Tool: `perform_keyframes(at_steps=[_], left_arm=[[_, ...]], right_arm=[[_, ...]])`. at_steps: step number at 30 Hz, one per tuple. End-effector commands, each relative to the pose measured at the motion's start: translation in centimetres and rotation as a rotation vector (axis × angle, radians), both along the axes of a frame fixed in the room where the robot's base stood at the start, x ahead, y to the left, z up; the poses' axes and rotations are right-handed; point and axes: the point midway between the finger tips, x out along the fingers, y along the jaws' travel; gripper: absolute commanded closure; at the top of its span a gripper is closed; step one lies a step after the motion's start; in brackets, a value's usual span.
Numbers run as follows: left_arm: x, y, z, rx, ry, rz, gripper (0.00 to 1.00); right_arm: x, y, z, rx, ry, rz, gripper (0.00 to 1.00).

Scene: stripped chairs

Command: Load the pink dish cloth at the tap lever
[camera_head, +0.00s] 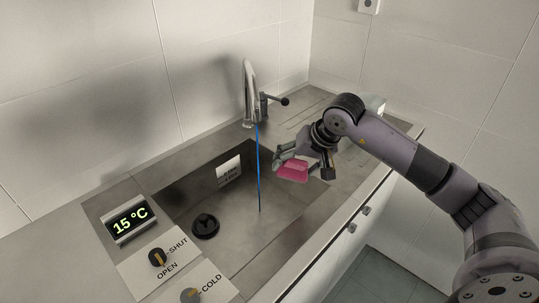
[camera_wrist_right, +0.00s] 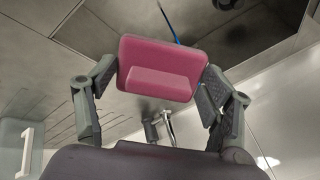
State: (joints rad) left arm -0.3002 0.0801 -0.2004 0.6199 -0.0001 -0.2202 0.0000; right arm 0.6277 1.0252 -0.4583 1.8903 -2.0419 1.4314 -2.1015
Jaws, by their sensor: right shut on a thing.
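The pink dish cloth (camera_head: 293,172) is a small folded pad. My right gripper (camera_head: 304,164) is shut on it and holds it above the right side of the sink. In the right wrist view the cloth (camera_wrist_right: 160,65) sits between the two fingers. The tap (camera_head: 249,92) stands at the back of the sink, with its dark-knobbed lever (camera_head: 274,101) pointing right. The cloth is in front of the lever and apart from it. A thin blue stream (camera_head: 259,165) runs from the spout into the basin. My left gripper is not in view.
The sink basin (camera_head: 245,235) holds a dark round drain piece (camera_head: 205,226). Knobs marked SHUT/OPEN (camera_head: 158,257) and COLD (camera_head: 190,296) are at the front left. Ribbed counter lies right of the tap; walls stand behind.

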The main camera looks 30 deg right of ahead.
Motion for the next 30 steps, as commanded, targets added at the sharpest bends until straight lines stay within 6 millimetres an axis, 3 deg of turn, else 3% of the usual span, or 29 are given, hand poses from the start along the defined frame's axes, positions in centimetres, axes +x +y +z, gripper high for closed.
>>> perform_keyframes(at_steps=[16, 30], left_arm=[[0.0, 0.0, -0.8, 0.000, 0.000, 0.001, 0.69], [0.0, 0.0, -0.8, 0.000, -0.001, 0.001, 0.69]], right_arm=[[-4.0, -1.3, 3.3, -0.002, 0.000, 0.000, 0.48], [-4.3, -1.4, 3.6, 0.000, 0.000, 0.001, 0.48]])
